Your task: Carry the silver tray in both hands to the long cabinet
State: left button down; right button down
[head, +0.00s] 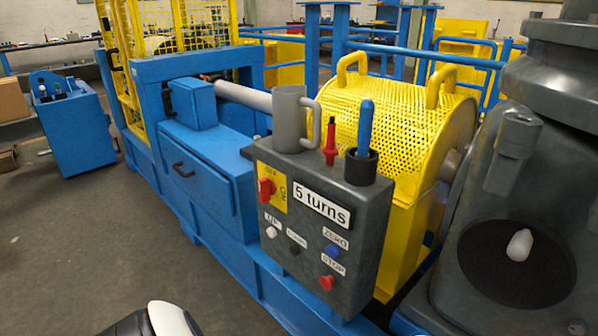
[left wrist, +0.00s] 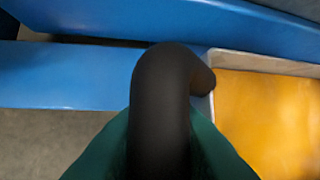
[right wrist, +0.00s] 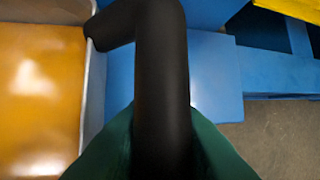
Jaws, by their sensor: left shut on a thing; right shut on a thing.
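The silver tray shows in part in both wrist views, by its pale grey rim (left wrist: 262,63) in the left and its rim (right wrist: 88,100) in the right. Its inside looks orange-yellow and shiny, and no loose thing shows on the visible part. My left gripper (left wrist: 160,150), with green fingers, is shut on a black bar handle at one side of the tray. My right gripper (right wrist: 162,150) is shut on a like black handle at the other side. The tray and both grippers are out of the head view. I cannot pick out the long cabinet for sure.
A blue machine frame (head: 190,150) with a drawer and yellow guard (head: 375,125) fills the head view's middle. A grey control box (head: 325,220) bears a mug (head: 288,118). A dark grey machine (head: 520,270) stands right. Bare floor (head: 80,250) lies left.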

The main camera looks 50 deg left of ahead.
aim_at(221, 141)
jog(key=k+j+u, duration=0.1)
jog(key=u, duration=0.2)
jog(key=k+j+u, duration=0.25)
jog(key=i+j+u, duration=0.1)
jog(key=u, duration=0.4)
jog(key=i+j+u, duration=0.1)
jog(key=j+u, duration=0.2)
jog(key=u, duration=0.15)
jog(key=i+j, duration=0.25)
jog(key=j, duration=0.15)
jog(key=i+j, duration=0.25)
jog(key=j, duration=0.15)
jog(key=i+j, duration=0.2)
jog(key=j, duration=0.2)
jog(key=i+j, duration=0.25)
jog(key=j, duration=0.15)
jog(key=i+j, duration=0.25)
jog(key=j, duration=0.2)
jog(key=i+j, duration=0.25)
jog(key=j, duration=0.15)
